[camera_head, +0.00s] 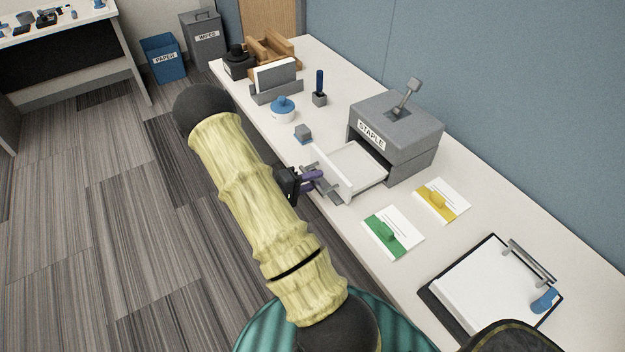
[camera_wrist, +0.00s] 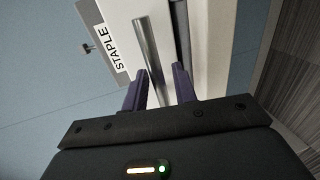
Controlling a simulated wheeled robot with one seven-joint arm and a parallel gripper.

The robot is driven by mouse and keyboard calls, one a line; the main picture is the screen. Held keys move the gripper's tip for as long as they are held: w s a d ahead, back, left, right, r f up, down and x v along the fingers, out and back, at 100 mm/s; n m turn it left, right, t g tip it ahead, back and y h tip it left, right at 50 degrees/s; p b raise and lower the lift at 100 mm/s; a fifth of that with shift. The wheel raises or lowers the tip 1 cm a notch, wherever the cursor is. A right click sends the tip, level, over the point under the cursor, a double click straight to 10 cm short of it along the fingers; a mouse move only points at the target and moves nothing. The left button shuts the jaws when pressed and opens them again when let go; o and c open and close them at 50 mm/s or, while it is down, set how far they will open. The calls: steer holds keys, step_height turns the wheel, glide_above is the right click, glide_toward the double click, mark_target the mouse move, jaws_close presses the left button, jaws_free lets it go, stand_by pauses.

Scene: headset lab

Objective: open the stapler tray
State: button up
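The grey stapler box (camera_head: 395,132), labelled STAPLE, stands on the white table. Its white tray (camera_head: 357,168) is slid well out of the front toward my arm. A grey bar handle (camera_head: 326,188) is on the tray's front; it also shows as a round metal bar in the wrist view (camera_wrist: 150,52). My gripper (camera_head: 316,180) is at the tray front. In the wrist view, its two purple fingers (camera_wrist: 160,78) stand apart on either side of the bar, with visible gaps beside it. The STAPLE label shows at upper left there.
A green card (camera_head: 399,236) and a yellow card (camera_head: 445,196) lie right of the tray. A clipboard (camera_head: 485,285) lies nearer. A small grey block (camera_head: 303,132), blue-lidded pot (camera_head: 283,107) and pen holder (camera_head: 320,98) stand beyond. A blue wall borders the table.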

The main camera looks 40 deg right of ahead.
stand_by(0.3)
steer(key=v, duration=1.7)
steer(key=shift+a+b, duration=0.15)
steer(key=shift+b, duration=0.15)
steer(key=shift+w+r, duration=0.1)
steer(key=shift+w, duration=0.1)
steer(key=w+a+r+t+y+p, duration=0.5)
steer(key=w+a+r+t+y, duration=0.2)
steer(key=w+r+t+y, duration=0.4)
steer(key=s+a+r+n+g+y+p, duration=0.1)
steer(key=s+r+g+y, duration=0.1)
steer(key=s, duration=0.8)
steer(key=s+a+r+g+y+p, duration=0.1)
steer(key=s+r+g, duration=0.3)
steer(key=s, duration=0.6)
steer(key=shift+s+a+r+n+y+p, duration=0.2)
steer(key=shift+a+r+n+y+p, duration=0.15)
steer(key=shift+y+p, duration=0.4)
